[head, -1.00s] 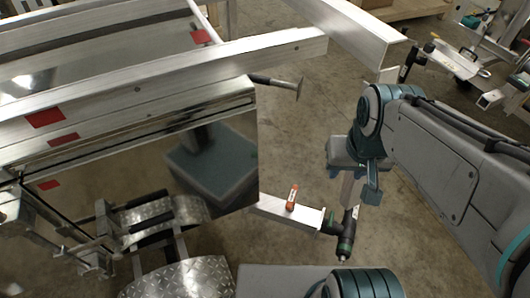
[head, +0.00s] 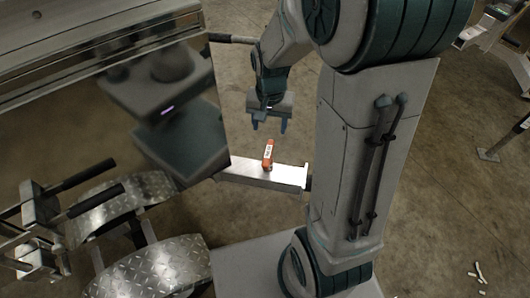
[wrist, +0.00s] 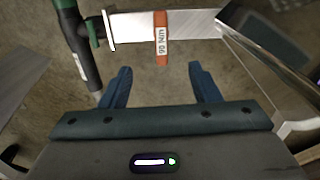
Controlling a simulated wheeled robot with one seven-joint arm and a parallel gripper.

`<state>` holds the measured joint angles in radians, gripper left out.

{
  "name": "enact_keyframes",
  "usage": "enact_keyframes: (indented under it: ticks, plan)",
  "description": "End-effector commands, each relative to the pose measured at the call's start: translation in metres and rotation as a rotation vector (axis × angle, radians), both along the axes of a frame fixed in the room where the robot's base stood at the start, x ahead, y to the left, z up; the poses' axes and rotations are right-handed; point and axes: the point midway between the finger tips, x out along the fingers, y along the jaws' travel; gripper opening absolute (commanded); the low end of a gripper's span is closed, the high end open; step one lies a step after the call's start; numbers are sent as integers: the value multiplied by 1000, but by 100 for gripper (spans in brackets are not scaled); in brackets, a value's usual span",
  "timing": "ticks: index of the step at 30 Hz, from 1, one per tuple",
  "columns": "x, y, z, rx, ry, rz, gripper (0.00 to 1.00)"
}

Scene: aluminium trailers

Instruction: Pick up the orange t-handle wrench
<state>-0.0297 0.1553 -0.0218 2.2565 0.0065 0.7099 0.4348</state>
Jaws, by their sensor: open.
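The orange t-handle wrench (head: 268,154) sits on a flat aluminium beam (head: 262,174), with only its orange part with a pale label visible. In the wrist view the orange part (wrist: 161,38) lies across the beam (wrist: 195,24), beyond the fingertips and roughly centred between them. My gripper (head: 269,127) is open and empty, its two blue fingers pointing toward the wrench from above. In the wrist view the open fingers (wrist: 159,68) stand apart on either side, not touching it.
A shiny trailer panel (head: 110,140) stands just left of the beam and mirrors my body. Diamond-plate fenders (head: 150,268) lie lower left. A black and green jack (wrist: 78,45) stands at the beam's end.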

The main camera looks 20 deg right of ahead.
Motion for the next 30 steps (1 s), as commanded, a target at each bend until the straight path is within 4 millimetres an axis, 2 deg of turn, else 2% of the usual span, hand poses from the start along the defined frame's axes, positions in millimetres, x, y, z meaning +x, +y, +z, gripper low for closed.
enact_keyframes:
  ticks: [1,8,15,19,26,30]
  plan:
    - [3,0,-17,-1,10,-14,56]
    - [8,-1,-47,-1,24,-42,56]
    - [8,-2,-94,-1,24,-42,56]
    - [8,-2,-110,-1,23,-41,56]
    - [8,-1,-122,-1,21,-40,56]
    - [8,-1,-142,-1,23,-40,56]
